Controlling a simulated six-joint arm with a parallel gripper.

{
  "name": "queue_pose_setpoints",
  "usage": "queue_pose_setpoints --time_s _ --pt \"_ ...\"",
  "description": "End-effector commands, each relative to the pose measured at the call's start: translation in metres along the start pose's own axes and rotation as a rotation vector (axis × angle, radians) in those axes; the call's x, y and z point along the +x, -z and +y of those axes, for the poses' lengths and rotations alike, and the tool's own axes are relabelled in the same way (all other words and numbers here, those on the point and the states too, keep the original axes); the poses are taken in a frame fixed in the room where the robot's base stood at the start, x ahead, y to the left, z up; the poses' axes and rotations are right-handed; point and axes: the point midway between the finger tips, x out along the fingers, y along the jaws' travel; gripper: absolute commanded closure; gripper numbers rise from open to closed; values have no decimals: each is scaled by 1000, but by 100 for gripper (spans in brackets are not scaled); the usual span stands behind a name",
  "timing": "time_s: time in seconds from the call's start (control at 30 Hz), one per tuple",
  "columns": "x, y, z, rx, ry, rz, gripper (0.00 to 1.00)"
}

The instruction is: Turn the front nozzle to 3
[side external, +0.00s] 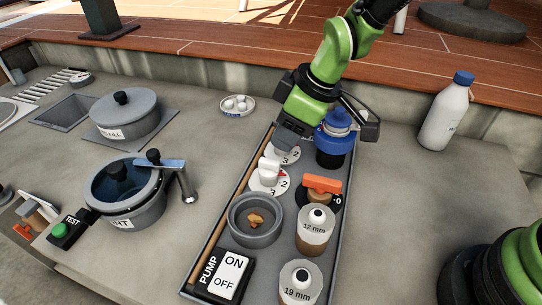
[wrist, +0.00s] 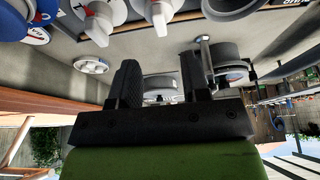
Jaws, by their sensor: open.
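Two white nozzle knobs stand on round white number dials in the grey tray. The nearer knob (side external: 268,170) sits on a dial (side external: 262,182) where a 2 and a 3 show, with a red mark near its right side. The farther dial (side external: 287,156) is partly covered by my arm's end. My gripper (side external: 294,130) hangs over the tray's far end, apart from the nearer knob. In the wrist view my gripper (wrist: 160,78) has its two dark fingers spread with nothing between them. White knobs also show at that view's top (wrist: 98,22), away from the fingers.
A blue-topped black canister (side external: 334,150) and an orange-handled valve (side external: 322,184) stand close on the right. A grey cup (side external: 238,222), labelled bottles (side external: 312,232) and the pump switch (side external: 229,274) fill the near tray. A white bottle (side external: 446,112) stands at right.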

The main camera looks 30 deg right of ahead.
Motion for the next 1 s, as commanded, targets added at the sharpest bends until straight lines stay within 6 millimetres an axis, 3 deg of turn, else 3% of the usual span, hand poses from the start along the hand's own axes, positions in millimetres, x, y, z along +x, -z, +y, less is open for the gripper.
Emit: queue_pose_setpoints --time_s 0.2,0.4,0.6,0.87,1.0 --pt "42 -2 -1 1 1 -6 57" --pt "70 -1 0 2 -1 -3 57" --pt "82 -1 0 3 -1 -3 57" --pt "83 -1 0 3 -2 -2 57" --pt "83 -1 0 3 -2 -2 87"
